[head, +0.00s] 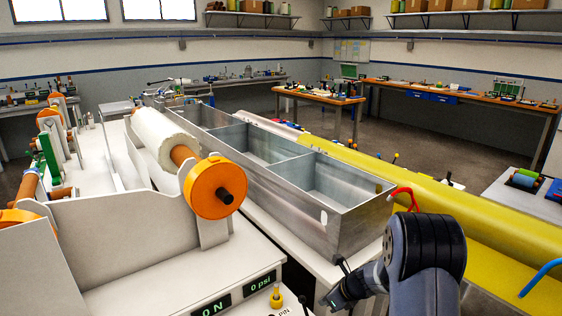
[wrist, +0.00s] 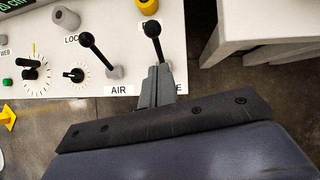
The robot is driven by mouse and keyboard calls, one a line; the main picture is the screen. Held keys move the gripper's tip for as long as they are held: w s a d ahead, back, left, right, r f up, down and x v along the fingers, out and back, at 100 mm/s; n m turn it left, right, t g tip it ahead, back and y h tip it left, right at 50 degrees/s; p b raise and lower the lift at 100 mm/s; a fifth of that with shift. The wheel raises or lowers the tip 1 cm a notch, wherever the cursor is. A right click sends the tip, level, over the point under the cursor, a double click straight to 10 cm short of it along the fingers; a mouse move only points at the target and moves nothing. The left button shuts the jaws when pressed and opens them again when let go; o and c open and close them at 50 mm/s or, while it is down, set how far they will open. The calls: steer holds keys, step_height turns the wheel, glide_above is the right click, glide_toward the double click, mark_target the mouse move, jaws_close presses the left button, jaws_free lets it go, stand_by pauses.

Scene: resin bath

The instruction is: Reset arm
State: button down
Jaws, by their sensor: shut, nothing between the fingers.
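My arm reaches in from the lower right of the head view. My gripper (head: 334,300) is low beside the front right corner of the white control panel (head: 235,300). In the wrist view my gripper (wrist: 158,72) is shut, with its grey fingers together and nothing between them. The fingertips lie at the panel's edge, just below the black knob of the right lever (wrist: 152,28), and overlap its shaft in the picture. I cannot tell whether they touch it. A second black-knobbed lever (wrist: 87,40) stands to the left, above the AIR label.
The long metal bath (head: 340,208) with several compartments runs behind my gripper. A white roll (head: 160,137) on an orange-ended spindle (head: 215,187) is at left. A yellow sheet-covered length (head: 460,205) lies at right. The panel has dials (wrist: 75,75) and a yellow knob (wrist: 148,6).

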mark_target(306, 312)
steer(key=shift+t+y, duration=0.6)
steer(key=shift+t, duration=0.2)
steer(key=f+b, duration=0.2)
steer(key=b, duration=0.1)
steer(key=f+b, duration=0.3)
steer(key=s+f+b, duration=0.1)
steer(key=f+b, duration=0.1)
steer(key=b, duration=0.2)
steer(key=shift+s+a+f, duration=0.1)
steer(key=shift+a+f, duration=0.1)
steer(key=shift+a, duration=0.2)
steer(key=shift+s+f+b, duration=0.1)
steer(key=shift+f+b, duration=0.05)
steer(key=shift+b, duration=0.75)
steer(key=shift+s+d+t+y+b, duration=0.1)
steer(key=shift+t+y+b, duration=0.2)
steer(key=shift+b, duration=0.05)
steer(key=shift+s+d+t+b, duration=0.15)
steer(key=shift+t+b, duration=0.15)
steer(key=shift+b, duration=0.4)
steer(key=shift+r+p, duration=0.3)
steer(key=shift+p, duration=0.2)
